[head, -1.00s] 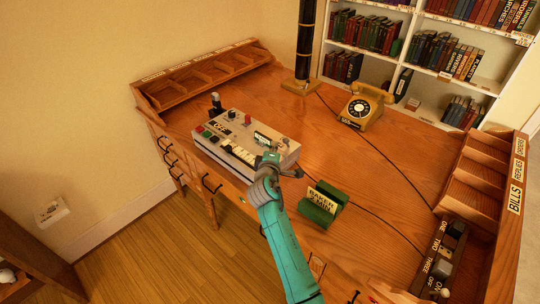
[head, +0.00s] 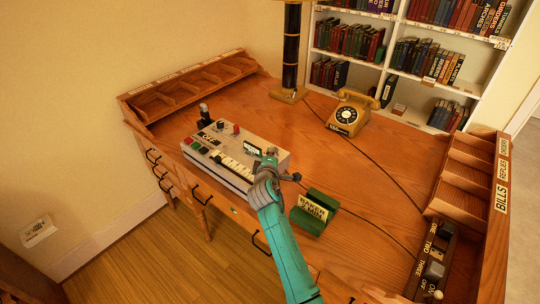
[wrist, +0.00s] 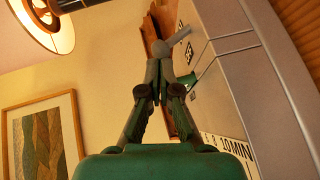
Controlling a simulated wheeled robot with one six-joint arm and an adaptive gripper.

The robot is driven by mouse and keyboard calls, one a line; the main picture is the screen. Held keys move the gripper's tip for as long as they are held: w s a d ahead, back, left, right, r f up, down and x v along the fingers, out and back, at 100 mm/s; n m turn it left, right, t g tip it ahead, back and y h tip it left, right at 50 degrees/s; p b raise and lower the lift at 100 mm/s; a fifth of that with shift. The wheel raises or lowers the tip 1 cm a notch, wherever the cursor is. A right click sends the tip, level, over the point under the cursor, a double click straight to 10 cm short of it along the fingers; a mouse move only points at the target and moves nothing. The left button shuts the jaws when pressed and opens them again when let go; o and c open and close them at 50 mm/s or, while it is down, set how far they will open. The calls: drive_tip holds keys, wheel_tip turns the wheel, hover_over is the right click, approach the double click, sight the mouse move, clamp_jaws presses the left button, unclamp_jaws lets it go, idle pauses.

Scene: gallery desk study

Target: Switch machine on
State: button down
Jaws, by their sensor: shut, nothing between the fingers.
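The machine (head: 284,163) is a pale grey box with coloured buttons, knobs, a row of light keys and a small dark label on top. It stands on the left part of the wooden desk (head: 300,125). My gripper (head: 270,154) is shut and empty at the machine's right front part, hiding some of it. In the wrist view the closed fingertips (wrist: 158,66) are just below a grey lever-like piece (wrist: 175,41); I cannot tell whether they touch. The machine's lettered face (wrist: 225,85) fills the right there.
A yellow telephone (head: 347,113) and a dark lamp column (head: 291,50) stand at the back. A green sign holder (head: 313,212) sits right of my arm. A switch box (head: 433,262) lies at the right by pigeonholes (head: 470,175). Cables cross the otherwise clear desk middle.

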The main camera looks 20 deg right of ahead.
drive_tip(key=shift+w+d+r+m+g, duration=0.2)
drive_tip(key=shift+r+m+g, duration=0.1)
drive_tip(key=shift+g, duration=0.1)
drive_tip(key=shift+w+d+r+m+g+y, duration=0.3)
drive_tip(key=shift+d+r+g+y, duration=0.1)
drive_tip(key=shift+g+y, duration=0.15)
drive_tip(key=shift+w+d+r+m+g+y, duration=0.2)
drive_tip(key=shift+d+r+m+g+y, duration=0.15)
drive_tip(key=shift+d+g+y, duration=0.15)
drive_tip(key=shift+w+d+r+m+g+y, duration=0.2)
drive_tip(key=shift+w+d+m+g+y, duration=0.4)
drive_tip(key=shift+g, duration=0.25)
drive_tip(key=shift+y, duration=0.35)
drive_tip(key=shift+r, duration=0.15)
drive_tip(key=shift+r, duration=0.6)
